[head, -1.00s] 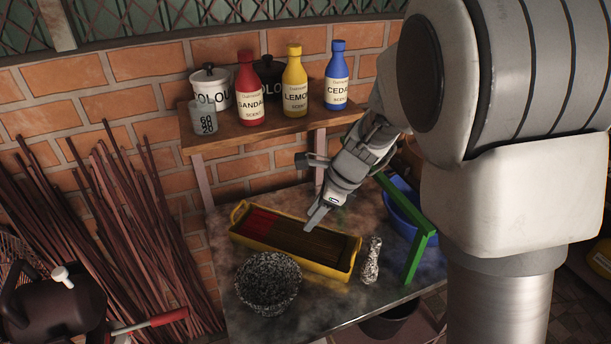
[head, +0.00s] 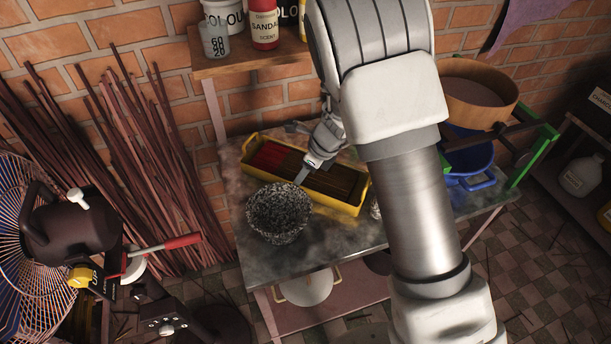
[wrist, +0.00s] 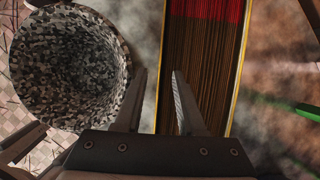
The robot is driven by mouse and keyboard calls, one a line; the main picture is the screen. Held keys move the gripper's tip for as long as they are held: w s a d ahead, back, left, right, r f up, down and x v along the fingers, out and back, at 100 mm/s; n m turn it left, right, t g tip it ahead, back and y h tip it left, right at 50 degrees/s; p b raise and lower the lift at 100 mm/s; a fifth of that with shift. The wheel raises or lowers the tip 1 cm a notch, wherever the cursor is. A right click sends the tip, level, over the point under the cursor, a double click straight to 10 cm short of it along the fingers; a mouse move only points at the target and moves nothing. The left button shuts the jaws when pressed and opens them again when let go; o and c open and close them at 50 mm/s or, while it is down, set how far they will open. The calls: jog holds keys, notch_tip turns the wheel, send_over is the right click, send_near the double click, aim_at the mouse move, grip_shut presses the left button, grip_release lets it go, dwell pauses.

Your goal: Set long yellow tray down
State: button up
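The long yellow tray (head: 336,204) sits on the grey metal table, just behind a black-and-white speckled bowl (head: 278,221). It holds rows of thin brown sticks and, at its left end, red ones. My gripper (head: 299,180) is over the tray's near long side. In the wrist view my gripper (wrist: 158,80) has its two fingers apart, with the tray's left rim (wrist: 164,62) showing between them. One finger is on the bowl side, the other over the sticks. No contact with the rim is visible. The speckled bowl (wrist: 66,75) is close to the left finger.
A wooden shelf (head: 240,65) with bottles and pots stands behind the table. A blue tub (head: 468,160) and a green frame (head: 522,166) are at the right. My arm hides part of the table's right side. The table's front left is clear.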

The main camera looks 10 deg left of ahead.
jog(key=b+x, duration=0.1)
jog(key=x, duration=0.5)
grip_shut()
jog(key=shift+w+r, duration=0.1)
dwell(1.3)
